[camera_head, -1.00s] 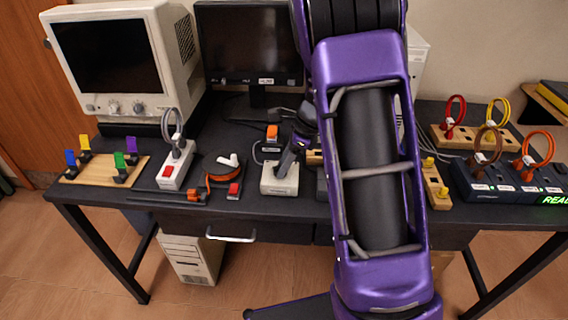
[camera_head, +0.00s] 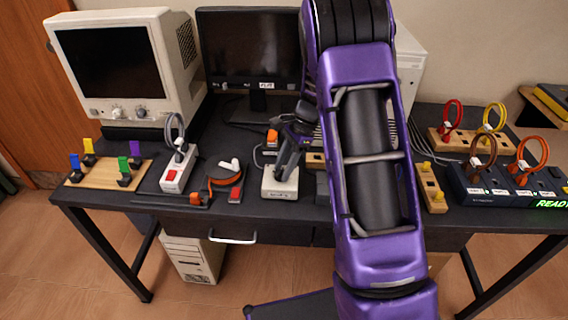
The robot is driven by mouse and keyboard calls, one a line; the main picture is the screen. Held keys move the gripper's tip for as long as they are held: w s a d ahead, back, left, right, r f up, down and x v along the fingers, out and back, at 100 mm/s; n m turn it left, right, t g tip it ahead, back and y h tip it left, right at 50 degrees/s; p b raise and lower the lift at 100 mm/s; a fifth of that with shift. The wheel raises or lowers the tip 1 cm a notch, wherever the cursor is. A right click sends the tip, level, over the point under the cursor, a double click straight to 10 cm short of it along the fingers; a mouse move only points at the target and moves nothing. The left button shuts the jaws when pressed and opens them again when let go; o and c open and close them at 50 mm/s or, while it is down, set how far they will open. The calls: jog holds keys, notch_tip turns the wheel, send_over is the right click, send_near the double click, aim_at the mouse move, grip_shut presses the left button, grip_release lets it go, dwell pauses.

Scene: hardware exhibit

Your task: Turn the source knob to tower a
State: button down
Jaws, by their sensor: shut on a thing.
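A small off-white box (camera_head: 281,188) stands near the front of the black desk, with my gripper (camera_head: 284,172) directly over its top. The gripper points down and is shut on what I take to be the source knob. The knob itself is hidden by the fingers, so its heading cannot be read. One white computer tower (camera_head: 190,256) stands under the desk. Another white case (camera_head: 412,62) is partly hidden behind my purple arm. A dark monitor (camera_head: 250,45) with a small label stands behind the box.
A beige CRT monitor (camera_head: 108,62) fills the back left. Cable-loop blocks (camera_head: 505,188) stand right. My arm covers the desk's middle.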

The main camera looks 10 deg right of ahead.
jog(key=n, duration=0.2)
jog(key=n+g+p, duration=0.1)
jog(key=n, duration=0.1)
jog(key=n+g+h+p, duration=0.1)
jog(key=n, duration=0.1)
jog(key=shift+w+a+r+n, duration=0.1)
jog(key=shift+w+a+n, duration=0.05)
jog(key=shift+w+n, duration=0.15)
jog(key=n+h, duration=0.1)
jog(key=n, duration=0.1)
jog(key=n+g+h+p, duration=0.1)
jog(key=n, duration=0.2)
jog(key=shift+a, duration=0.15)
jog(key=shift+n, duration=0.3)
jog(key=shift+c, duration=2.2)
grip_release()
jog(key=p+v, duration=0.1)
jog(key=v, duration=1.6)
jog(key=shift+w, duration=0.3)
